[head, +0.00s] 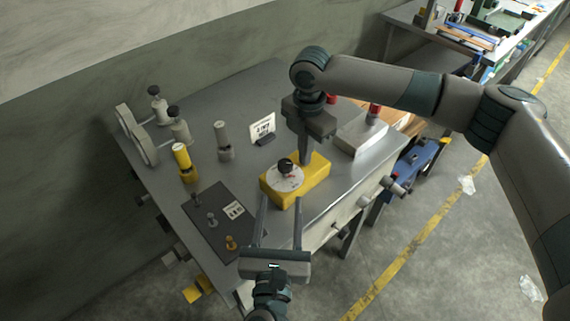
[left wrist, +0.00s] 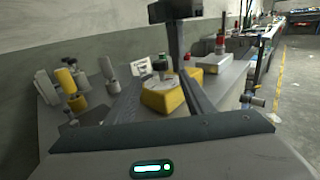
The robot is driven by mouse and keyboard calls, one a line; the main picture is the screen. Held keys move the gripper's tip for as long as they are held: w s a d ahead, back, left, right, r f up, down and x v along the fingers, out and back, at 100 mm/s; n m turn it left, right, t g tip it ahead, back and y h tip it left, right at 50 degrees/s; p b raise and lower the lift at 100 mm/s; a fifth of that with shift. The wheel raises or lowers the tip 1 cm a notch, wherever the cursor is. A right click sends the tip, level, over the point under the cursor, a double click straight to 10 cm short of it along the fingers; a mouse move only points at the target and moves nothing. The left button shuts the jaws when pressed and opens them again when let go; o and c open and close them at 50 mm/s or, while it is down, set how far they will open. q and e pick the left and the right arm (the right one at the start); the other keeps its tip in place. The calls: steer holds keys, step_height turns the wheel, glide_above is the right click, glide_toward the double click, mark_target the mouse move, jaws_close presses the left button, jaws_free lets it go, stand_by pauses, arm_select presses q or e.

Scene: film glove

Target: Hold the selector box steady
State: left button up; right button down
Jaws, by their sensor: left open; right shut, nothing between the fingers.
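The selector box is a yellow box (head: 313,182) on the grey table, with a white dial (head: 291,183) and a dark knob (head: 285,165) on top. It also shows in the left wrist view (left wrist: 165,101), between my left fingers. My left gripper (head: 281,202) is open and empty in front of the box, its fingers pointing towards it. My right gripper (head: 305,158) is shut and empty, pointing down over the far right end of the box. I cannot tell whether its tips touch the box. It hides part of the box's back edge.
A dark plate (head: 215,228) with small knobs lies left of the box. A yellow cylinder (head: 183,160), a grey cylinder (head: 223,141) and a white sign (head: 263,128) stand behind. A grey box (head: 360,138) with a red-topped button stands right. Handles stick out from the table's front.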

mark_target(284, 171)
arm_select(q)
steer(key=shift+w, duration=0.1)
steer(key=w, duration=1.1)
steer(key=shift+w, duration=0.4)
steer(key=c, duration=1.1)
steer(key=shift+o, duration=0.2)
